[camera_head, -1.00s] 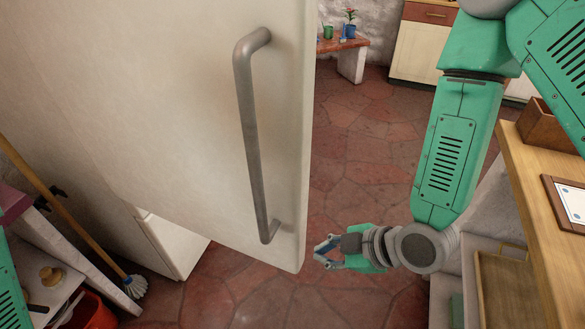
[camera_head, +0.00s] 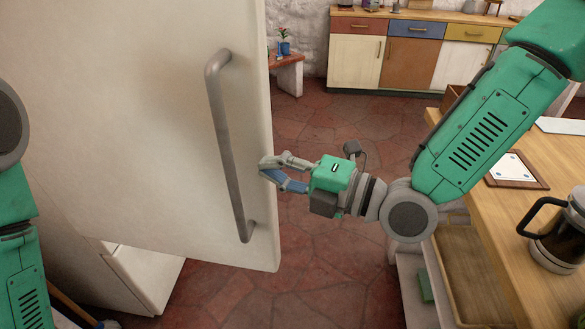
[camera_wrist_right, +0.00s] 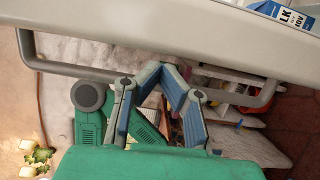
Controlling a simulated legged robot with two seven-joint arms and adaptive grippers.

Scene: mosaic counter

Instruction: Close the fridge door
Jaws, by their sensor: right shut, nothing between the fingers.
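The fridge door (camera_head: 130,110) is a large cream panel that stands open, filling the left of the head view. Its long grey bar handle (camera_head: 230,150) runs down near the free edge. A lower white part of the fridge (camera_head: 150,270) shows below the door. My right gripper (camera_head: 268,170) is shut and empty, its fingertips at the door's free edge, right of the handle; I cannot tell whether they touch. In the wrist view the handle (camera_wrist_right: 75,69) passes behind the fingers (camera_wrist_right: 167,82), near the door edge (camera_wrist_right: 150,28). My left gripper is out of view.
A wooden counter (camera_head: 500,240) with a coffee pot (camera_head: 563,235) stands at the right, beneath my right arm. Red stone floor (camera_head: 330,125) is clear behind the gripper. A milk carton (camera_wrist_right: 290,16) shows beyond the door edge in the wrist view.

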